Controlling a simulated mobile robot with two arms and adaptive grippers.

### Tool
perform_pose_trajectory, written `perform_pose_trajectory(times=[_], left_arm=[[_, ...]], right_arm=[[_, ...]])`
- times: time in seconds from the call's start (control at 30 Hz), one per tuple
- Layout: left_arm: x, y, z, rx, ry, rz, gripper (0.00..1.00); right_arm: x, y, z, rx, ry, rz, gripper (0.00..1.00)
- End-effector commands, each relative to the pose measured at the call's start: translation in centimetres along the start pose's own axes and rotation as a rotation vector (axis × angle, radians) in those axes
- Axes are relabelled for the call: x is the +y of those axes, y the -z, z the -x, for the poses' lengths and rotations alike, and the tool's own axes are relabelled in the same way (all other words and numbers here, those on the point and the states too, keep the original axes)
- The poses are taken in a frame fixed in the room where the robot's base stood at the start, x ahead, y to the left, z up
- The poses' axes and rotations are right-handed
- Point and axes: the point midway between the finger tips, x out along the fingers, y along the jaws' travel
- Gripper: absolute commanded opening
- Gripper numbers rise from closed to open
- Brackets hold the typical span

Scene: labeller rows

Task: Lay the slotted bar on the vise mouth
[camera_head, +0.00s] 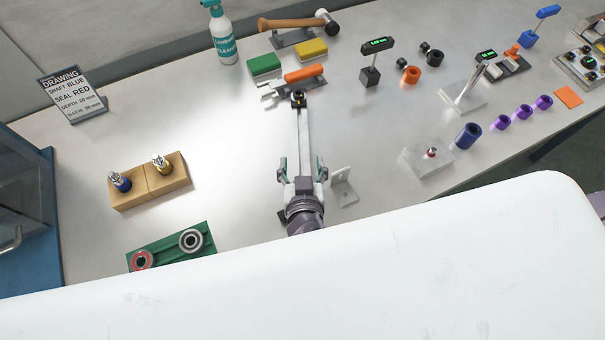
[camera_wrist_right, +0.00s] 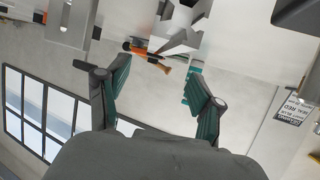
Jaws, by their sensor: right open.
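My right gripper (camera_head: 302,167) is open, its teal-padded fingers apart at the near end of a long grey metal piece (camera_head: 303,130) with a dark ring at its far end. I cannot tell whether this piece is part of the vise or the bar. A small silver angled piece with a slot (camera_head: 343,188) stands on the table just right of the gripper. In the right wrist view, the open gripper (camera_wrist_right: 157,75) has a notched metal shape (camera_wrist_right: 184,28) ahead of it. The slotted plate (camera_wrist_right: 70,22) shows at upper left. The vise mouth is not clear. My left gripper is not in view.
The table (camera_head: 235,160) is clear left of the gripper. A green bearing tray (camera_head: 165,252), a wooden block with fittings (camera_head: 150,182) and a sign (camera_head: 73,95) are left. A hammer (camera_head: 292,22) and spray bottle (camera_head: 222,35) are behind. A pale block (camera_head: 428,158) is right.

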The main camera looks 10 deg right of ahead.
Motion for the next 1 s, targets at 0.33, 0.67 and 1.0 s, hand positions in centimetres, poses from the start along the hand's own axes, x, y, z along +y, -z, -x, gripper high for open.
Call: perform_pose_trajectory(times=[0.33, 0.67, 1.0], left_arm=[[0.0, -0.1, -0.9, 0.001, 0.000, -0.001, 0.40], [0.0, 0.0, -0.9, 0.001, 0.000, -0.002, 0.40], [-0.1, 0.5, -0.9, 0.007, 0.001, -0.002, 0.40]], right_arm=[[0.0, 0.0, 3.0, 0.001, -0.001, -0.001, 0.66], [0.0, 0.1, 3.0, 0.001, -0.001, 0.000, 0.66], [0.0, 0.0, 3.0, 0.000, 0.000, 0.000, 0.66]])
